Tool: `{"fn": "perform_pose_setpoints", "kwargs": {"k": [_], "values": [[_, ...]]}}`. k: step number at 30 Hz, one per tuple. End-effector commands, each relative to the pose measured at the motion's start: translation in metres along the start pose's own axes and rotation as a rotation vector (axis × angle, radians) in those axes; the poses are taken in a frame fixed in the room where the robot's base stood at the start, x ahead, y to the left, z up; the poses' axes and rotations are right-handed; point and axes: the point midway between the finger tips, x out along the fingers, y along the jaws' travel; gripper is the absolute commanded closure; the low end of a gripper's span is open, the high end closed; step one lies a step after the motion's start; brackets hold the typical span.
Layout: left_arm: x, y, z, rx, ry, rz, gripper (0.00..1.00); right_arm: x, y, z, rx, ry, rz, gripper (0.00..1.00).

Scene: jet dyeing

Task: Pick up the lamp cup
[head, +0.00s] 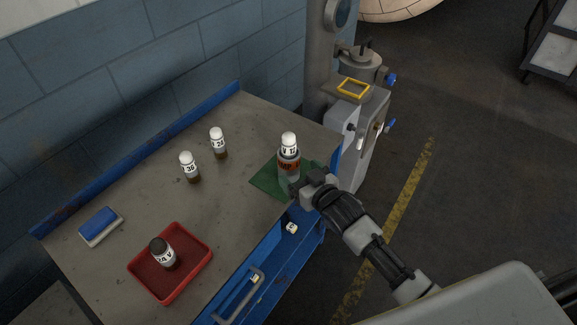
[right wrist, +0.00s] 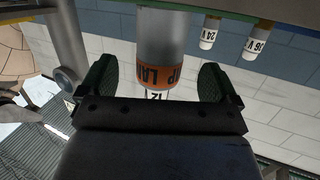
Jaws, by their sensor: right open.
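The lamp cup (head: 288,168) is a grey cylinder with an orange lettered band, upright on a green mat (head: 263,180). A white-capped vial labelled 12 (head: 289,142) sticks up out of it. My right gripper (head: 299,187) is at the cup's near right side, low by the mat. In the right wrist view, which looks upside down, the cup (right wrist: 163,40) stands between the two spread dark fingers of the gripper (right wrist: 156,82), with gaps on both sides. The jaws are open and not closed on the cup. My left gripper is out of view.
Two white-capped vials, 24 (head: 218,143) and 36 (head: 189,167), stand left of the cup. A red tray (head: 198,262) holds a dark-capped vial (head: 162,253). A blue-and-white block (head: 100,226) lies far left. A grey machine (head: 358,110) stands beyond the table's right end.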

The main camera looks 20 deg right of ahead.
Motion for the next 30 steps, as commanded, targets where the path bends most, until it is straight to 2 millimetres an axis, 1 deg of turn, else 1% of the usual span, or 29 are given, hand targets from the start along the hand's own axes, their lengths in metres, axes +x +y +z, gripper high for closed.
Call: {"fn": "perform_pose_setpoints", "kwargs": {"k": [5, 10, 13, 17, 23, 26, 30], "values": [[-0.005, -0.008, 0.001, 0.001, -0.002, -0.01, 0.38, 0.013, 0.0, -0.003, 0.0, -0.001, 0.0, 0.08], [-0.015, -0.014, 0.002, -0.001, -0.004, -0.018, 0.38, 0.038, 0.002, -0.011, -0.001, 0.0, 0.0, 0.08], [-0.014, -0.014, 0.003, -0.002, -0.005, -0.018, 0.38, 0.051, 0.002, -0.007, 0.0, -0.001, 0.0, 0.08], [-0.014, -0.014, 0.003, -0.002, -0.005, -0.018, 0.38, 0.058, 0.001, -0.007, 0.0, -0.001, 0.0, 0.08], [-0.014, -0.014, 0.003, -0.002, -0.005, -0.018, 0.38, 0.058, 0.001, -0.006, 0.0, -0.001, 0.0, 0.08], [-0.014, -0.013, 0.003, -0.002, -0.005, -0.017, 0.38, 0.058, 0.001, -0.006, -0.001, -0.001, 0.0, 0.22], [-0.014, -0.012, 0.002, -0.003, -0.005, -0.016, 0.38, 0.058, 0.002, -0.006, 0.0, -0.001, 0.0, 0.43]]}}
